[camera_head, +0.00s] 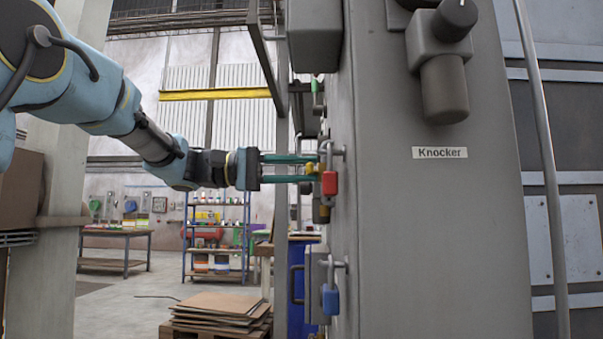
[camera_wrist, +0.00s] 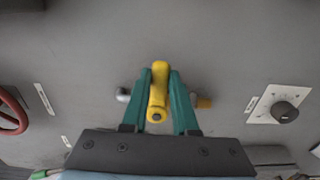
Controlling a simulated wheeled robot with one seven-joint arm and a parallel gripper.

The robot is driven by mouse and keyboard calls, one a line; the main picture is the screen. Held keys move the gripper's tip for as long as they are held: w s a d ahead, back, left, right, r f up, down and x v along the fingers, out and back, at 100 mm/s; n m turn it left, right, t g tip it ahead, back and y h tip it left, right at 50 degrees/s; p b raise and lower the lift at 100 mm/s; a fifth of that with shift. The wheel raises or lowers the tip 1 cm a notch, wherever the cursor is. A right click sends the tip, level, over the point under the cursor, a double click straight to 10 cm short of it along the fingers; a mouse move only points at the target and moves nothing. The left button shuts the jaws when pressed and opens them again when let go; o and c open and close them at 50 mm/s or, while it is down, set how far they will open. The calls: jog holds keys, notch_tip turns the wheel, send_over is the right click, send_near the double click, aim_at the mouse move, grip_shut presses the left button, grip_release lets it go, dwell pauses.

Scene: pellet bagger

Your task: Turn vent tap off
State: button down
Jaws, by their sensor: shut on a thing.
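The vent tap has a yellow handle (camera_wrist: 158,95) and sits on the grey panel face. In the wrist view the handle points toward me between the green fingers of my gripper (camera_wrist: 160,85), which touch it on both sides. Pipe ends show left and right of the fingers, grey on the left and brass on the right. In the head view my gripper (camera_head: 316,168) reaches from the left to the side of the grey cabinet, shut on the yellow handle (camera_head: 315,168). A red padlock (camera_head: 330,184) hangs in front and partly hides the tap.
A blue padlock (camera_head: 330,299) hangs lower on the cabinet (camera_head: 430,230). The wrist view shows a red handwheel (camera_wrist: 12,112) at left and a dark knob (camera_wrist: 284,112) at right.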

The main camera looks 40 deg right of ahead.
jog(key=c, duration=0.7)
grip_release()
jog(key=v, duration=1.1)
jog(key=shift+f, duration=0.1)
